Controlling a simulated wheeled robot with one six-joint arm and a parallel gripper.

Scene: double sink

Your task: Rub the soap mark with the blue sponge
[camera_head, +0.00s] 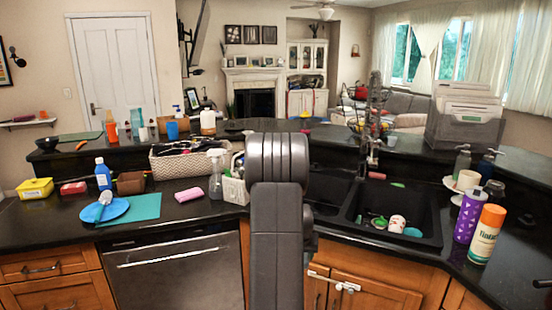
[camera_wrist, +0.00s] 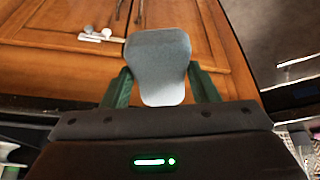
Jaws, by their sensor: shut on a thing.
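My gripper (camera_wrist: 160,88) is shut on a pale grey-blue, waisted block, which I take to be the blue sponge (camera_wrist: 160,55). One finger presses each side of it. It is in front of the wooden cabinet doors in the wrist view. In the head view my arm hides the gripper and the sponge. The double sink (camera_head: 440,228) is right of my arm, and its right basin holds a white-and-red cup (camera_head: 397,223) and a green item (camera_head: 412,232). I cannot make out a soap mark in either view.
The black counter carries a blue plate (camera_head: 117,208) on a teal mat (camera_head: 145,206), a pink sponge-like block (camera_head: 188,195) and a spray bottle (camera_head: 216,180) at left. A purple cup (camera_head: 468,217) and an orange-and-white can (camera_head: 487,235) stand at right. Cabinet doors (camera_head: 375,292) have a white latch.

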